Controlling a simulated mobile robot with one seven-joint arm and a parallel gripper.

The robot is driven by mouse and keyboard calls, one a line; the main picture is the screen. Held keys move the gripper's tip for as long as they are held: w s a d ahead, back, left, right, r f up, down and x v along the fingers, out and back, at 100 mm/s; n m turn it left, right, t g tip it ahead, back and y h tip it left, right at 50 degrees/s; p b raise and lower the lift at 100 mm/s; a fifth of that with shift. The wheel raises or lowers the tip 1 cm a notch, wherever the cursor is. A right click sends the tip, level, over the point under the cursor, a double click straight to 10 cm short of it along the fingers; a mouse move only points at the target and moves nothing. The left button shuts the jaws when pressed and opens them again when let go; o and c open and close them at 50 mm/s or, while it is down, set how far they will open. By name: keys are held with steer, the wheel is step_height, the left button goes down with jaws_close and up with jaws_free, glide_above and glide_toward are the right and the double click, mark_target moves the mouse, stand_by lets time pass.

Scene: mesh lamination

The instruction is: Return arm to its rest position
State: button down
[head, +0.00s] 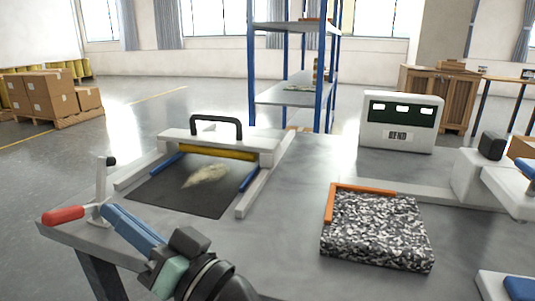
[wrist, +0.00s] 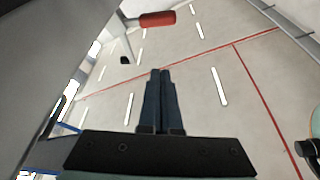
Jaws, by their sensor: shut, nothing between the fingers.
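My gripper (head: 107,210) is at the lower left in the head view, its fingers reaching up and left over the near part of the grey table (head: 290,210). In the wrist view my gripper (wrist: 160,75) has its two dark fingers together with nothing between them. A lever with a red handle (head: 63,216) on a pale post stands at the table's left edge, close by the fingertips in the picture. The red handle also shows in the wrist view (wrist: 157,19), beyond the fingertips. Whether the fingers touch the lever is not clear.
A white frame with a black handle (head: 216,118) and yellow roller (head: 217,152) stands behind a dark mat (head: 190,200) bearing a beige piece. A speckled block (head: 376,232) sits by an orange corner (head: 329,203). A white box (head: 401,146) stands behind. Bare table lies between.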

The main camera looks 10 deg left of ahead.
steer(key=w+d+r+m+t+h+p, duration=0.1)
steer(key=w+d+r+t+h, duration=0.25)
steer(key=d+r+t, duration=0.25)
steer(key=w+d+r+m+t+h+p, duration=0.1)
steer(key=w+d+r+m+t+h, duration=0.1)
steer(key=d+r+t+h, duration=0.4)
steer(key=s+d+r+m+t+h+p, duration=0.1)
steer(key=s+d+r+m+t+h, duration=0.2)
steer(key=s+d+r+t+h, duration=0.45)
steer(key=s+d+r+m+t+h+p, duration=0.2)
steer(key=d+r+t+h, duration=0.15)
steer(key=d+r, duration=0.45)
step_height(320, 180, up, 38)
steer(key=a+g+p, duration=0.1)
steer(key=a+p, duration=0.1)
steer(key=p, duration=3.4)
steer(key=shift+w+p, duration=0.35)
steer(key=shift+w, duration=0.1)
